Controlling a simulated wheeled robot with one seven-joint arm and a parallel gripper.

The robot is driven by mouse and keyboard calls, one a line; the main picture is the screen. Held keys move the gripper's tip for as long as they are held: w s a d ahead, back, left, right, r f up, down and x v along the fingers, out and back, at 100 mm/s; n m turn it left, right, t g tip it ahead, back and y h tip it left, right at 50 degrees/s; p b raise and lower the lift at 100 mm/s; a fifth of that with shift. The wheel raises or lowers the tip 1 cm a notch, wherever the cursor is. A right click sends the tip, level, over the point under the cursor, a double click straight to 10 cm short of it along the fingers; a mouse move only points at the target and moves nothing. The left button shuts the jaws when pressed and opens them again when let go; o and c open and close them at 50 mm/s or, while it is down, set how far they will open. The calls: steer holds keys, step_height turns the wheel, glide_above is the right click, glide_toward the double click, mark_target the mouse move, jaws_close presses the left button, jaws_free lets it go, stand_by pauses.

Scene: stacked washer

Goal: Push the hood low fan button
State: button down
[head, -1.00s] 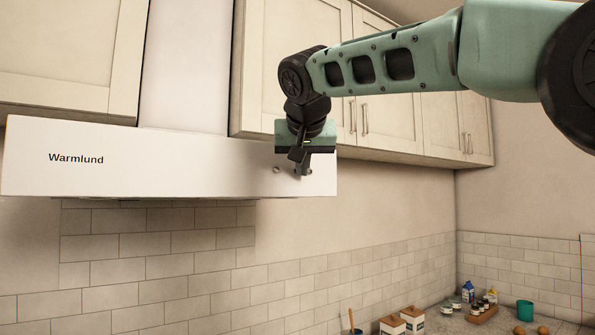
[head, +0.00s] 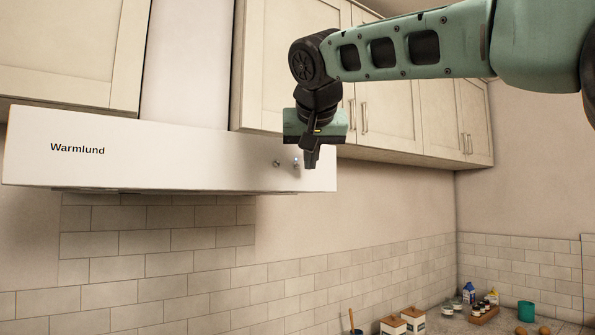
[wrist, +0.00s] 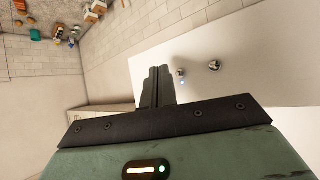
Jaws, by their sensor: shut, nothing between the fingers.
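The white range hood (head: 180,155), marked "Warmlund", hangs on the wall at the left in the head view. Two small round metallic buttons sit near its right end: a left button (head: 277,163) and a right button (head: 296,161) with a bluish glint. The wrist view also shows two buttons, one (wrist: 181,72) close to the fingers and one (wrist: 214,66) farther off. No label shows which is the low fan button. My gripper (head: 310,163) is shut and empty, just right of the right button in the head view. The fingertips (wrist: 160,72) appear apart from both buttons.
Cream cabinets (head: 385,110) hang above and behind my gripper. Below the hood is a tiled wall (head: 180,245) with open space before it. Canisters (head: 412,318), small jars and a teal cup (head: 525,311) stand on the counter at the lower right.

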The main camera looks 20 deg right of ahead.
steer(key=s+b, duration=0.1)
steer(key=s, duration=0.1)
steer(key=s+d+b, duration=0.1)
steer(key=s, duration=0.1)
steer(key=shift+d, duration=0.15)
stand_by(0.4)
steer(key=s+a+f+n+g+y+b, duration=0.1)
steer(key=s+a+f+n+g+b, duration=0.15)
steer(key=f, duration=0.75)
steer(key=s+a+f+n+g+y+b, duration=0.1)
steer(key=s+a+f+n, duration=0.2)
steer(key=f, duration=0.7)
steer(key=s+a+f+n+g+y+b, duration=0.1)
steer(key=s+a+f+g, duration=0.3)
steer(key=f, duration=0.6)
steer(key=s+d+f+n+g+b, duration=0.1)
steer(key=s+f+n+b, duration=0.1)
steer(key=s+f, duration=0.8)
steer(key=s+d+f+n+g+b, duration=0.1)
steer(key=s+f+g+b, duration=0.1)
steer(key=s+f, duration=0.9)
step_height(320, 180, down, 4)
steer(key=shift+d+f+n, duration=0.2)
steer(key=shift+d+n, duration=0.15)
steer(key=shift+d, duration=0.05)
